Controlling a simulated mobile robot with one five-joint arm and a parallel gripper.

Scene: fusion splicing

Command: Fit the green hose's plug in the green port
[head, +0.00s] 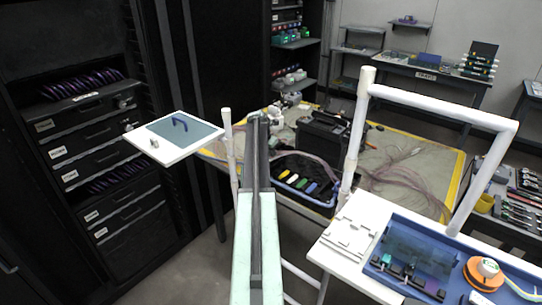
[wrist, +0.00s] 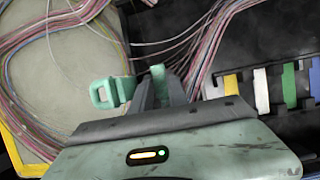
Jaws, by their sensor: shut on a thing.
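My gripper (wrist: 160,88) shows in the wrist view with dark fingers close together, shut on a pale green piece (wrist: 158,76). A pale green square loop (wrist: 103,93) sticks out to the left of the fingers. I cannot tell whether these are one part or whether they are the green hose's plug. In the head view my gripper (head: 262,118) is far out over the yellow-edged table, its grip too small to read. A dark bin (head: 318,205) to its right holds yellow, white, green (head: 302,183) and blue pieces. I cannot make out the green port or hose.
Pinkish cable bundles (wrist: 85,20) lie on the table beyond my gripper. A black case (head: 325,135) stands behind the bin. A white-edged tray (head: 170,153) is at the left. A white-and-blue workboard (head: 345,225) with a white tube frame (head: 440,105) is at the right.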

